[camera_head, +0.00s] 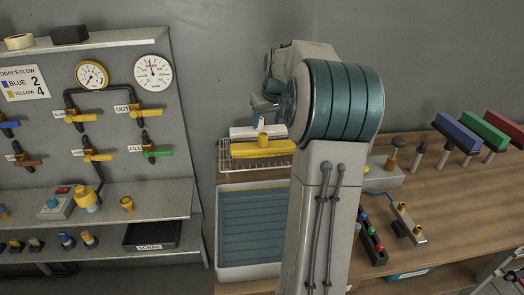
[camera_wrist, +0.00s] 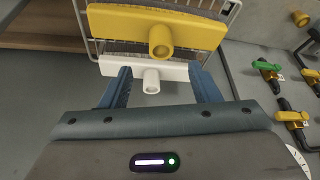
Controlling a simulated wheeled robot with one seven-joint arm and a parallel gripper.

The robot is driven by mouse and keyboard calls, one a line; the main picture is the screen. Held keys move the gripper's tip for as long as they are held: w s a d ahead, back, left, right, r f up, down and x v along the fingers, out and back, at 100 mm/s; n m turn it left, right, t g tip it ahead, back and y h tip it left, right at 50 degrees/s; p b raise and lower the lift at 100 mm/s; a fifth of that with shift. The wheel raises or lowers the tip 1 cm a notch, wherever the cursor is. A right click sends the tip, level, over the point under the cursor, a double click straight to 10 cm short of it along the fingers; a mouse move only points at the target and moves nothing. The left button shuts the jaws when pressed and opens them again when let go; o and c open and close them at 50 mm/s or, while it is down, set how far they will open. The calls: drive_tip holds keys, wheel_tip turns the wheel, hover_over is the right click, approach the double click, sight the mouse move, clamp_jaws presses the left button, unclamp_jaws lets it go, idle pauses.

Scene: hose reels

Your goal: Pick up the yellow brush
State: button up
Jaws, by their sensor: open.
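The yellow brush (camera_head: 265,147) lies on a wire rack by the wall, with a round yellow knob on it. In the wrist view the yellow brush (camera_wrist: 115,22) is at the top, beyond the white brush. The white brush (camera_head: 243,132) sits behind it in the head view; in the wrist view the white brush (camera_wrist: 180,72) is at the fingertips. My gripper (camera_wrist: 158,78) is open, its blue fingers spread and nothing gripped. The fingertips overlap the white brush's near edge; contact cannot be told. In the head view my gripper (camera_head: 264,104) is above the rack, partly hidden by my arm.
The wire rack (camera_head: 224,160) stands above a tray with a blue ribbed bottom (camera_head: 250,225). A valve panel (camera_head: 50,105) with shelves is at left. The wooden bench (camera_head: 470,205) at right holds blue (camera_head: 457,132), green (camera_head: 483,131) and red (camera_head: 503,126) brushes.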

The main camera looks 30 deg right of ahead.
sight(263, 134)
drive_tip(key=p+x, duration=0.1)
drive_tip(key=x, duration=0.7)
drive_tip(key=shift+f+p, duration=0.35)
drive_tip(key=shift+f, duration=0.1)
clamp_jaws()
